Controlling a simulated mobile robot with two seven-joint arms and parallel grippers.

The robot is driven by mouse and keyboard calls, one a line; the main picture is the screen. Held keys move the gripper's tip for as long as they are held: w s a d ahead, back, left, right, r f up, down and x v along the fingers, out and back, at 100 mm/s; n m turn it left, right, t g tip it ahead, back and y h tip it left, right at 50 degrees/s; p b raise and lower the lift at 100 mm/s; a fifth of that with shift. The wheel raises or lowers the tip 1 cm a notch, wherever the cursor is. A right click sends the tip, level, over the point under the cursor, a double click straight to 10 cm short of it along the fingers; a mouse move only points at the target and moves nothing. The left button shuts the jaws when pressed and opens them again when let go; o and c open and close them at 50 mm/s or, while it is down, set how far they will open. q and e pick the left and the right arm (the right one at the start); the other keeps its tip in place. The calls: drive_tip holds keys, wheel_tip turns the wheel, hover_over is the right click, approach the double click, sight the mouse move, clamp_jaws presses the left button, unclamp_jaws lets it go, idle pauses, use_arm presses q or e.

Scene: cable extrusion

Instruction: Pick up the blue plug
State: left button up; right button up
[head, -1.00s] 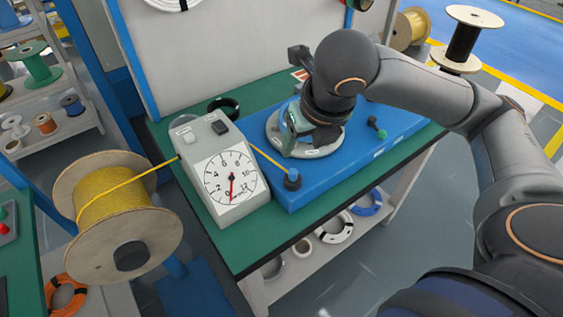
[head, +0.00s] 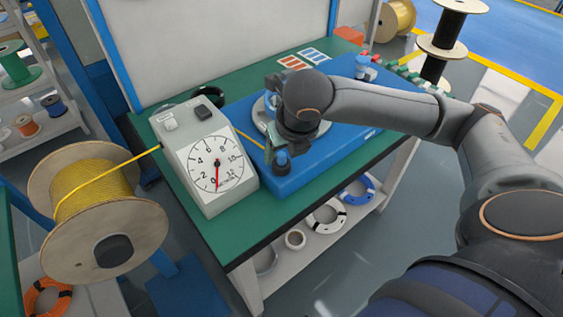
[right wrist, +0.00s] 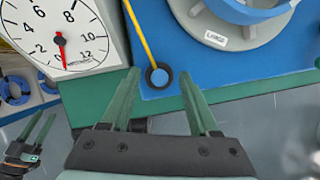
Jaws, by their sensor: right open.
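A small dark post with a round blue top (head: 282,158) stands at the near left corner of the blue board; I take it for the blue plug. The yellow cable runs to it. In the right wrist view the blue top (right wrist: 159,77) shows between the fingertips of my right gripper (right wrist: 160,80). That gripper is open and empty, fingers on either side; contact cannot be told. In the head view my right gripper (head: 276,138) is partly hidden by its wrist. My left gripper (right wrist: 38,132) shows only in the right wrist view, lower left, fingers apart.
The dial box (head: 202,150) stands close left of the plug. A grey round base with a blue ring (right wrist: 235,15) lies behind it. Another blue-topped piece (head: 362,66) stands at the board's far end. The yellow spool (head: 95,205) is left of the green table.

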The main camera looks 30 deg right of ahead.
clamp_jaws()
idle(0.5)
